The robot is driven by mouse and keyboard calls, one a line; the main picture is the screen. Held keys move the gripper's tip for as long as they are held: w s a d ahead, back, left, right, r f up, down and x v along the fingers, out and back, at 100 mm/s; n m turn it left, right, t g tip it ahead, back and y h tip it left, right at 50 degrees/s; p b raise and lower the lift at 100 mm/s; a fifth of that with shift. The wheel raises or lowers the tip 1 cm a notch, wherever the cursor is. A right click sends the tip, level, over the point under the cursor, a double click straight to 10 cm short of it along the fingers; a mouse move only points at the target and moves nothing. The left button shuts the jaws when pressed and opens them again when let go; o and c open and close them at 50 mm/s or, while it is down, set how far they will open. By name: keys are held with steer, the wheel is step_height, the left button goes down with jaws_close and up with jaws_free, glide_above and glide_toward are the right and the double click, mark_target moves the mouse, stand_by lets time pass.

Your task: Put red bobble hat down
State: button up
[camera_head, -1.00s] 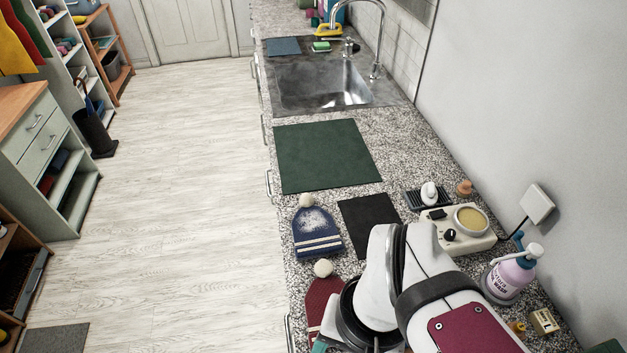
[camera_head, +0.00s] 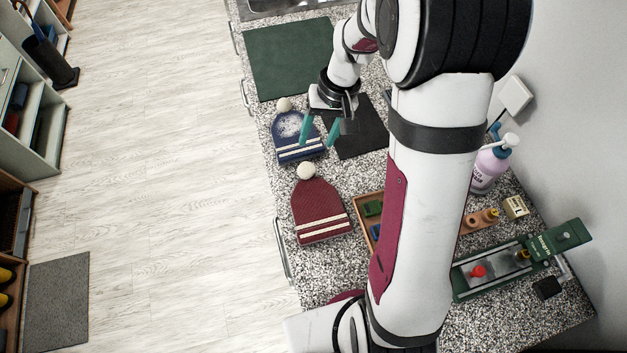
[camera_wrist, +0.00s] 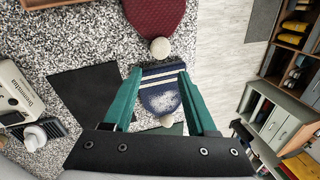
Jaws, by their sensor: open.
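The red bobble hat (camera_head: 321,212) lies flat on the speckled counter near its front edge, with its cream pompom toward the blue hat and two pale stripes at its brim. It also shows at the top of the wrist view (camera_wrist: 154,14), partly cut off. My gripper (camera_head: 319,134) is open, its teal fingers apart and empty, away from the red hat and over the blue bobble hat's right side. In the wrist view the open fingers (camera_wrist: 159,72) frame the blue bobble hat (camera_wrist: 160,100). I cannot tell whether they touch it.
A black mat (camera_head: 362,130) lies right of the blue hat, and a green mat (camera_head: 287,58) beyond it. A wooden tray (camera_head: 367,203) sits right of the red hat, partly behind my arm. A pump bottle (camera_head: 488,167) stands near the wall.

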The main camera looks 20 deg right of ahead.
mark_target(307, 165)
steer(key=x, duration=1.1)
steer(key=shift+s+a+f, duration=0.1)
steer(key=shift+s+f, duration=0.1)
steer(key=shift+f, duration=0.05)
jaws_close()
